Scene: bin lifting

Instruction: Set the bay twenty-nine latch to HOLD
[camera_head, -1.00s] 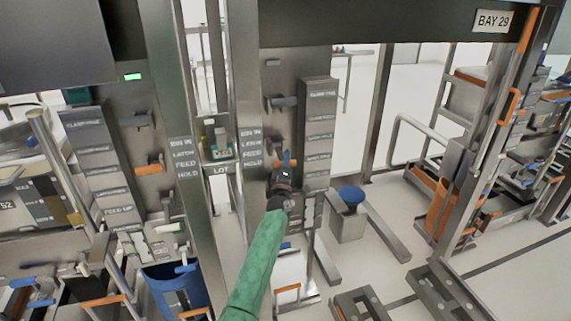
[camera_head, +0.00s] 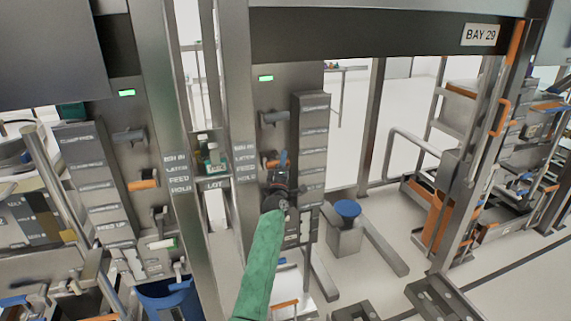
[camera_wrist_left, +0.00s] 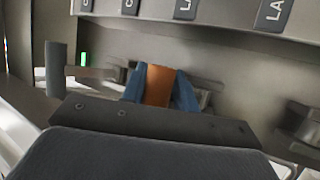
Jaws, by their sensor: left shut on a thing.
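The bay twenty-nine panel (camera_head: 270,95) stands at centre, with the BAY 29 sign (camera_head: 481,35) on the beam at upper right. A grey handle (camera_head: 273,118) is on the panel. Below it is an orange handle (camera_head: 268,164). My left gripper (camera_head: 283,159) is at the orange handle and partly hides it. In the left wrist view, the blue fingers (camera_wrist_left: 160,92) are shut on the orange handle (camera_wrist_left: 160,84). A strip of labels (camera_head: 244,165), including LATCH, FEED and HOLD, is left of it. A green light (camera_head: 266,78) is lit on the panel. My right gripper is out of view.
A metal post (camera_head: 235,100) is on the left. A similar panel (camera_head: 130,115) with grey and orange handles is farther left. A blue-topped stool (camera_head: 347,210) stands on the floor.

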